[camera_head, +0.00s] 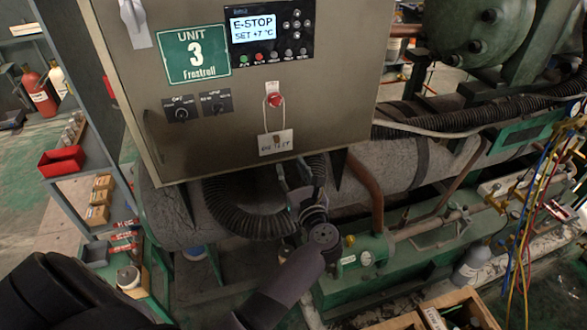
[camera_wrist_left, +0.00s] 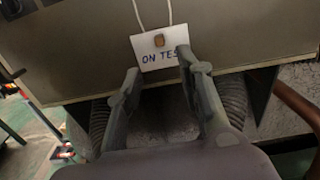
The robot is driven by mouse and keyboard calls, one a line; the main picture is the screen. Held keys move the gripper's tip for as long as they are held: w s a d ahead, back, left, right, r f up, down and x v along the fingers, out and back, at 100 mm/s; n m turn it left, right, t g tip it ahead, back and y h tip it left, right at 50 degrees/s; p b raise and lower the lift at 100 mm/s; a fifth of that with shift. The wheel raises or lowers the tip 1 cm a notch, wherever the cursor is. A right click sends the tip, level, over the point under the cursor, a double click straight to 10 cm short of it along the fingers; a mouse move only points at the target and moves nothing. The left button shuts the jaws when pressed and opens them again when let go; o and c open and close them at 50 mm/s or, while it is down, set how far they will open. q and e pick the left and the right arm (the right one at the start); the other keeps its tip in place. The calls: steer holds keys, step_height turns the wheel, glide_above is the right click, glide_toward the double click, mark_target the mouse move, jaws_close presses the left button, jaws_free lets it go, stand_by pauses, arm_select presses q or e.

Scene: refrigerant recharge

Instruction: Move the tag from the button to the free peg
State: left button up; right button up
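The white tag (camera_head: 276,143), lettered "ON TEST" in the wrist view (camera_wrist_left: 160,50), hangs on a looped cord from the red button (camera_head: 275,100) on the grey control cabinet. A small brown piece sits on the tag's face. My left gripper (camera_head: 293,165) is just below the tag, reaching up from below. In the left wrist view its two fingers (camera_wrist_left: 158,66) are apart, with the tag's lower part ahead of and between the tips. Nothing is held; whether a fingertip touches the tag I cannot tell. I cannot make out a free peg. My right gripper is not in view.
The cabinet's display (camera_head: 267,27) reads E-STOP, above two dark switches (camera_head: 198,106). A black corrugated hose (camera_head: 240,218) and pipes lie below the cabinet, close to my left gripper. Shelves with a red bin (camera_head: 62,162) stand at left.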

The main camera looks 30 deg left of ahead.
arm_select(q)
glide_toward(277, 141)
steer(key=x, duration=0.4)
steer(key=shift+w+a+f, duration=0.1)
steer(key=shift+w+a, duration=0.1)
steer(key=shift+a, duration=0.05)
steer(key=b+x, duration=0.2)
steer(key=x, duration=0.1)
steer(key=shift+d+f, duration=0.1)
steer(key=shift+f, duration=0.05)
steer(key=shift+x, duration=0.8)
steer(key=shift+r, duration=0.2)
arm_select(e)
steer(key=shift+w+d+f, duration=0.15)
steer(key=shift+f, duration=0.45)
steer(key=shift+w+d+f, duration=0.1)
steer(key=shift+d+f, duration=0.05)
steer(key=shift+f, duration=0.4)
arm_select(q)
steer(key=shift+c, duration=0.3)
steer(key=shift+c, duration=1.2)
jaws_close()
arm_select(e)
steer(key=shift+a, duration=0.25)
